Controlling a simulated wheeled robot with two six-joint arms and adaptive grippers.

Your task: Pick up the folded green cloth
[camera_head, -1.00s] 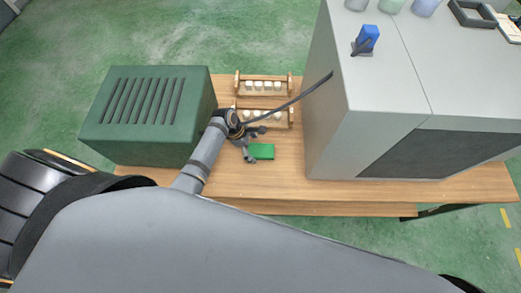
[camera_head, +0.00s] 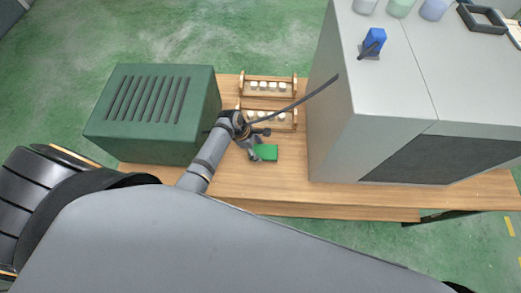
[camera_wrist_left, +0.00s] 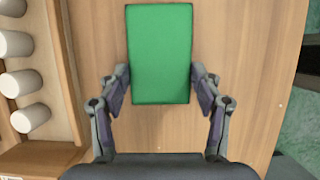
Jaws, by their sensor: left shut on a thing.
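The folded green cloth (camera_head: 267,153) is a flat green rectangle on the wooden table, between the green box and the grey cabinet. My left gripper (camera_head: 258,146) is at its left edge in the head view. In the left wrist view the cloth (camera_wrist_left: 160,55) lies between the two fingertips of my left gripper (camera_wrist_left: 160,80). The fingers touch its two long sides near its lower half, and the gripper is shut on it. Whether the cloth is clear of the table cannot be told. My right gripper is not in view.
A green slotted box (camera_head: 150,112) stands on the left of the table (camera_head: 300,198). A large grey cabinet (camera_head: 345,110) stands on the right. Two wooden racks (camera_head: 268,77) with several white pieces stand behind the cloth. Bare tabletop lies in front.

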